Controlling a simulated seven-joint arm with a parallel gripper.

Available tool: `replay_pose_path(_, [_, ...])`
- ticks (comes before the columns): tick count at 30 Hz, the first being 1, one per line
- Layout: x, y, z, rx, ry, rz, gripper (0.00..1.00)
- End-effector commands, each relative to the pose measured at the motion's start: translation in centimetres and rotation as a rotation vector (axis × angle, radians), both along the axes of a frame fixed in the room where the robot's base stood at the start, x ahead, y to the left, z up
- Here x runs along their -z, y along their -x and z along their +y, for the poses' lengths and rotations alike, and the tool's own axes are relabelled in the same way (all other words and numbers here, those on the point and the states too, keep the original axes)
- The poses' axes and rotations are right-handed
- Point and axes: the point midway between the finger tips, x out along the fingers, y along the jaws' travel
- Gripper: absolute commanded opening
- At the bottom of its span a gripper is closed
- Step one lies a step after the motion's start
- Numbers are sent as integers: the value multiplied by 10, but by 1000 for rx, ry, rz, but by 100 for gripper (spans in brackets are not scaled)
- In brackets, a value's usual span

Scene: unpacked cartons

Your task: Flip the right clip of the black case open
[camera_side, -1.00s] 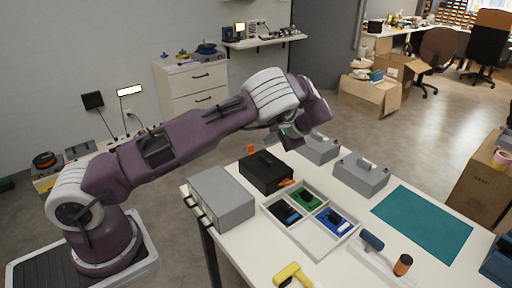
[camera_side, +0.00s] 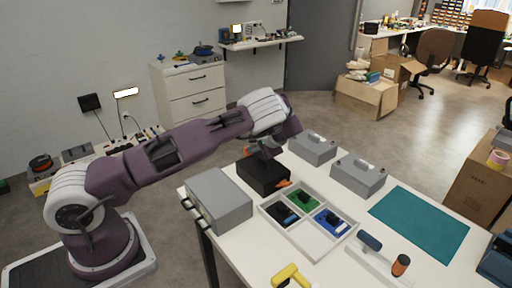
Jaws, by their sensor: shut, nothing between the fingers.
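The black case (camera_side: 257,178) sits on the white table between a grey box and a row of grey cases. One orange clip (camera_side: 284,184) shows at its front right lower edge. A second orange patch (camera_side: 250,150) shows at its far side, partly behind my gripper. My gripper (camera_side: 268,157) points down at the top of the case. It looks shut and empty. The fingertips are small and dark against the black lid, so I cannot tell whether they touch it.
A grey box (camera_side: 218,200) stands close left of the case. Two grey cases (camera_side: 313,148) (camera_side: 357,175) stand to the right. A teal mat (camera_side: 418,222) lies bare further right. A yellow-handled tool (camera_side: 290,274) is at the front.

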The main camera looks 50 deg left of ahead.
Motion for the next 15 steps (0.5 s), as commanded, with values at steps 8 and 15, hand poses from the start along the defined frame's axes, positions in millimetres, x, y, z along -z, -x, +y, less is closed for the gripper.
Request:
replay_pose_path(8, [0, 0, 0, 0, 3, 0, 0])
replay_pose_path(15, [-2, 0, 4, -1, 52, -1, 0])
